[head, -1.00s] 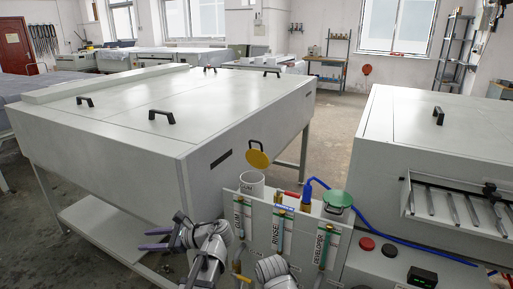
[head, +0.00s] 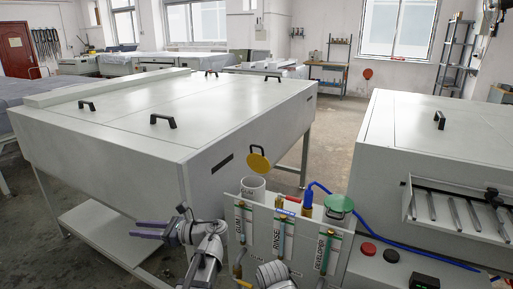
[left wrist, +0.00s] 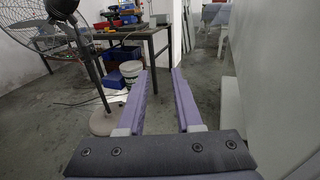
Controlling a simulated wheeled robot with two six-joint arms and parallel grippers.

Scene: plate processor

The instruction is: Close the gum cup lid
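The gum cup (head: 253,188) is a white cylinder standing behind the upright panel with the GUM label. Its round yellow lid (head: 258,160) stands open, tilted up above the cup's rim. My left gripper (head: 146,230) is left of the cup, in front of the large grey cabinet and clear of the lid. Its purple fingers point left, away from the cup. In the left wrist view the fingers (left wrist: 160,72) are apart with nothing between them. My right gripper is not in view; only a grey arm part shows at the bottom of the head view.
The panel (head: 262,230) carries GUM, RINSE and DEVELOPER tubes. A green lid (head: 339,203) and a blue hose (head: 385,238) are right of the gum cup. The large grey cabinet (head: 130,130) stands behind. In the left wrist view, a fan (left wrist: 50,40) stands left.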

